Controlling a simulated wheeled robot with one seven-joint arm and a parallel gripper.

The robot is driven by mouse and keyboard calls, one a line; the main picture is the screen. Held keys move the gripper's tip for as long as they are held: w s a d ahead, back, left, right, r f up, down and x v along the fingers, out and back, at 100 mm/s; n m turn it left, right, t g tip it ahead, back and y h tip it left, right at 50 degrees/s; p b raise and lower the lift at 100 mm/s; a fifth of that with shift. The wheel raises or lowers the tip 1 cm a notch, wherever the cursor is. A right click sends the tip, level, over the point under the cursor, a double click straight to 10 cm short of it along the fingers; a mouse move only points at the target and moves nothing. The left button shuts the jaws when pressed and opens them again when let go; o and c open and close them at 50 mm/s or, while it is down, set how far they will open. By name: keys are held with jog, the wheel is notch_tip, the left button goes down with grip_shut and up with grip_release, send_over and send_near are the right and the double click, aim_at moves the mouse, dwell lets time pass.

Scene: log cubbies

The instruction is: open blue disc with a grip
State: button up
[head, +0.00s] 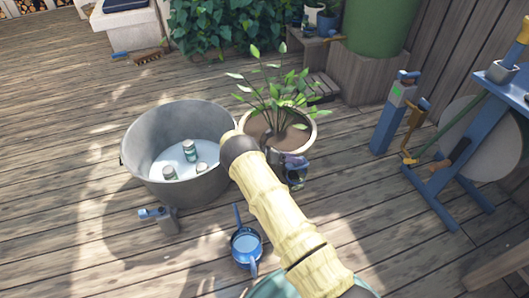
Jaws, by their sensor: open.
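A small round blue vessel (246,243) stands on the deck below the middle of the picture. Its top shows a paler blue round face, and narrow blue parts stick out above and below it. I cannot tell whether that face is a lid or the inside, so I cannot make out a separate blue disc with a grip. My pale, jointed arm runs from the bottom right up to a dark joint beside the potted plant, to the right of the vessel. I cannot make out my gripper; the arm may hide it.
A grey metal tub (150,183) holds several small jars. A potted plant (262,125) stands beside it, with a small dark object (295,170) in front. A grey-blue tool (160,218) lies left. A blue stand (455,150) is right.

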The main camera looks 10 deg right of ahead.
jog(key=p+v, duration=0.3)
jog(key=v, duration=1.2)
jog(key=shift+a, duration=0.1)
jog(key=shift+c, duration=0.4)
